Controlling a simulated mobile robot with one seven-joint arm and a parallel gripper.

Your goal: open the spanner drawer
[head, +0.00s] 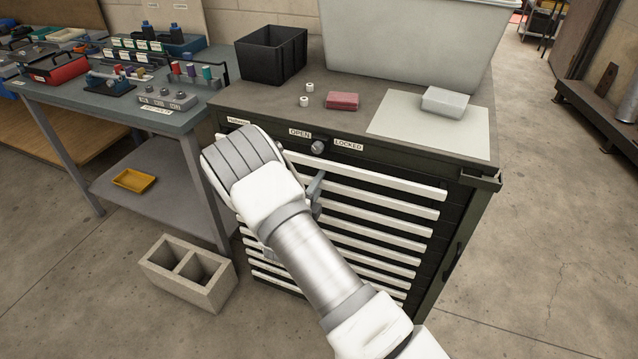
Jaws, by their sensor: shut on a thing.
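The drawer cabinet (470,215) is dark green with a stack of long white drawer handles. The top drawer handle (385,181) runs just under a round lock knob (318,147), which sits between the labels OPEN and LOCKED. I cannot tell which way the knob points, or which drawer is the spanner drawer; no such label is readable. My gripper (316,187) is at the upper drawer handles, left of their middle, and is mostly hidden by my white wrist. A grey finger shows there. It is shut on a drawer handle; exactly which one is hard to see.
On the cabinet top are a black bin (271,56), a large grey tub (415,45), a red block (342,101) and a pale box (444,103). A workbench (150,110) and a concrete block (188,272) stand left.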

